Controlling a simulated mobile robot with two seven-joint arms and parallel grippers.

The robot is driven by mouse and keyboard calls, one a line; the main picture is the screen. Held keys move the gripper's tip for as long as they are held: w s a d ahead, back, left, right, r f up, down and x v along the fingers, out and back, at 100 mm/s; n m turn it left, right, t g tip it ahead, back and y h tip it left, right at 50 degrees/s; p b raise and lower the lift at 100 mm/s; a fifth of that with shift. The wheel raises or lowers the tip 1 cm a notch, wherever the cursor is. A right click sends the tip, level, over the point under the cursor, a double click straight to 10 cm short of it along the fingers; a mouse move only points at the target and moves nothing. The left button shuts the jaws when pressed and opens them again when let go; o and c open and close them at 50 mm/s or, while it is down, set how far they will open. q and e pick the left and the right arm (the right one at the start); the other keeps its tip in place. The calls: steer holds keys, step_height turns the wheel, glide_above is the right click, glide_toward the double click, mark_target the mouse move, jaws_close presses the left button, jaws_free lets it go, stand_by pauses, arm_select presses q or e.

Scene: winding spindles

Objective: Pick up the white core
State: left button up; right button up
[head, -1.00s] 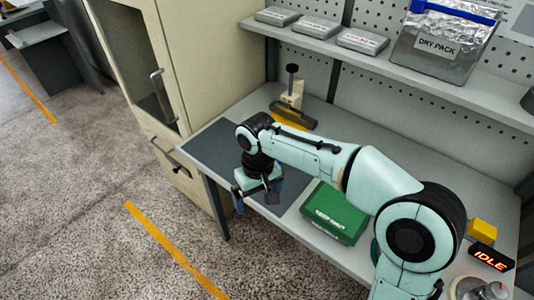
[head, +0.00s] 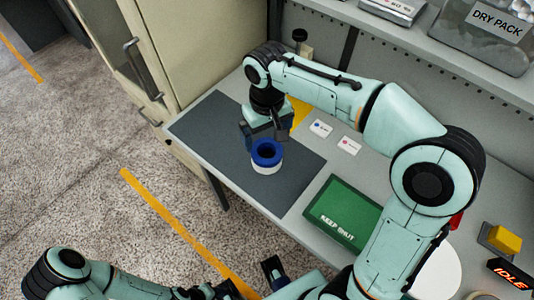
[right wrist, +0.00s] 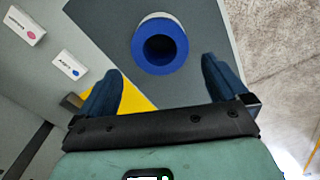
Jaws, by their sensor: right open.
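The white core (head: 266,169) stands upright on the dark mat (head: 220,122). It is a short white cylinder with a blue ring on top around a dark hole. In the right wrist view the core (right wrist: 160,18) is at top centre, just beyond the fingertips. My right gripper (head: 266,134) is open and empty, behind and above the core. In the right wrist view its two dark blue fingers (right wrist: 159,68) are wide apart, and the core lines up with the gap. My left gripper (head: 255,279) is at the bottom edge, its fingers apart with nothing seen between them.
A green box (head: 340,212) lies right of the mat. Two small labelled white cards (head: 349,146) lie behind it. A yellow thing (head: 299,111) is behind the right gripper. A cabinet (head: 205,45) stands at the left and a shelf (head: 405,45) runs above the bench.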

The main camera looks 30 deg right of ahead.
step_height(320, 180, down, 10)
steer(key=shift+f+b, duration=0.1)
steer(key=shift+b, duration=0.55)
steer(key=c, duration=0.7)
